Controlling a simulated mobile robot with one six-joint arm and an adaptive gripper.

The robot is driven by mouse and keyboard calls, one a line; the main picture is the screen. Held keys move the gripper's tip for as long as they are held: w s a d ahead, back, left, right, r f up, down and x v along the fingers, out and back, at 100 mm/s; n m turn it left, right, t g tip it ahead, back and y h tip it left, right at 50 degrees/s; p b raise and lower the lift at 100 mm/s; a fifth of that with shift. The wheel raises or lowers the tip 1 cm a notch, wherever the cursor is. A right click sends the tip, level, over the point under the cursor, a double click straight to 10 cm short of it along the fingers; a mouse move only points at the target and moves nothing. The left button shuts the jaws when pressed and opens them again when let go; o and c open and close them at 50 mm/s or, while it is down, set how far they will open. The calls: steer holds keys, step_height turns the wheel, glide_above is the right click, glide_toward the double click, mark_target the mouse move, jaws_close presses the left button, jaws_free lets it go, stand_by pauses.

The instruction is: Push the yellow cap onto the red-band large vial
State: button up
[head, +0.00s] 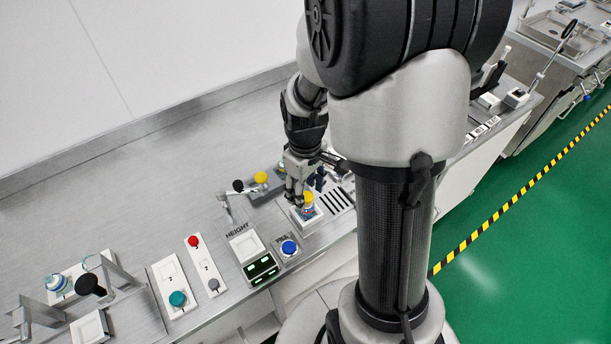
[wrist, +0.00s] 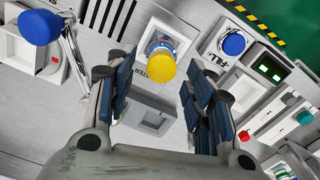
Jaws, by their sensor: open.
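The yellow cap (head: 308,197) sits at the top of a large vial (head: 308,210), which stands in a white square holder (head: 296,219). In the wrist view the yellow cap (wrist: 161,67) covers much of the vial (wrist: 157,43), whose clear and bluish wall shows behind it. I cannot tell how far down the cap is seated, and the red band is not clear. My gripper (head: 299,200) is just above the holder, beside the capped vial. In the wrist view my gripper (wrist: 158,74) is open, with the cap between its spread fingers and a gap on both sides.
A blue FILL button (wrist: 234,44) is next to the holder. A lever with a blue head (wrist: 38,27) stands on the other side. Dark slots (head: 338,200) lie right of the holder. The left bench is partly clear.

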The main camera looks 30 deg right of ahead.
step_height(320, 180, up, 11)
steer(key=s+a+r+m+t, duration=0.1)
steer(key=s+a+r+t, duration=0.1)
steer(key=s+a+r, duration=0.2)
steer(key=s+a+r+m+t, duration=0.2)
steer(key=s+a+r, duration=0.2)
steer(key=s, duration=0.6)
steer(key=shift+a+m+t, duration=0.3)
steer(key=shift+a, duration=1)
steer(key=shift+r, duration=0.1)
